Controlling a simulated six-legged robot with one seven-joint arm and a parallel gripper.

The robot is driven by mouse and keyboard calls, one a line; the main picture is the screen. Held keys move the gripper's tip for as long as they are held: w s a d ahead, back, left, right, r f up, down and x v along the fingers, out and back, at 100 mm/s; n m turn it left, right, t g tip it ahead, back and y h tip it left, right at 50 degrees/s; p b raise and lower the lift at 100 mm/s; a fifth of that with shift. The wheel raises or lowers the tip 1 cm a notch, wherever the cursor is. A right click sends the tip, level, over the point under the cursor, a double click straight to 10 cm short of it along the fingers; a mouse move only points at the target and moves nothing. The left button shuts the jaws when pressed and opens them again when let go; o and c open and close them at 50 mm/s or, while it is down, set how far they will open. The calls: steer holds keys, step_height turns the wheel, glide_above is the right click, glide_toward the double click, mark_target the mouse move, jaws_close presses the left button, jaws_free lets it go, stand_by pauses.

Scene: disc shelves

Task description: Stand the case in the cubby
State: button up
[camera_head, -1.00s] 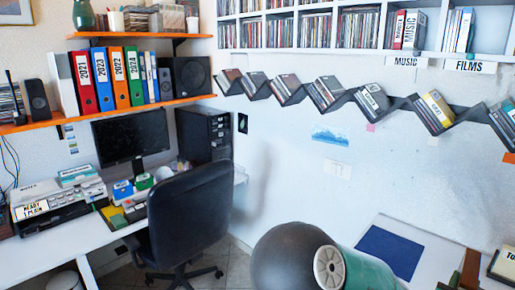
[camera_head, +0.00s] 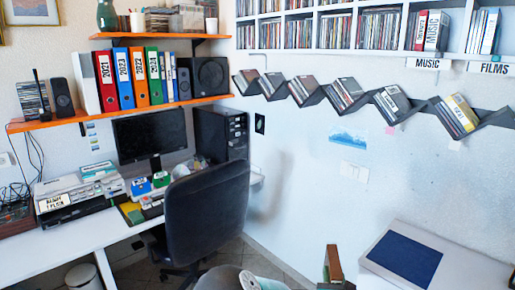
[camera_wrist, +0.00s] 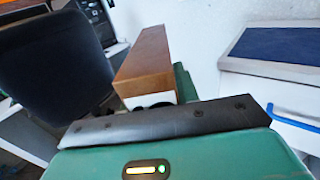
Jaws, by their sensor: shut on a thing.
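My gripper (camera_wrist: 180,88) is shut on a long brown, box-like case (camera_wrist: 146,58), which shows a white end towards my palm. The case points away from the palm, and my fingers are mostly hidden by it. In the head view the case (camera_head: 335,262) stands upright low in the picture, left of the white cabinet. White cubbies (camera_head: 345,51) run along the wall at upper right.
A white cabinet (camera_head: 452,262) with a blue pad (camera_head: 403,260) stands at lower right. A zigzag shelf (camera_head: 415,103) with leaning cases hangs under the cubbies. A black chair (camera_head: 208,212) and a desk (camera_head: 70,238) are at left.

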steer(key=a+f+n+y, duration=0.2)
steer(key=a+f+y, duration=0.1)
steer(key=a+f, duration=0.5)
steer(key=s+a+f, duration=0.1)
steer(key=s+f, duration=0.3)
steer(key=shift+f, duration=0.4)
steer(key=shift+w+a, duration=0.15)
stand_by(0.8)
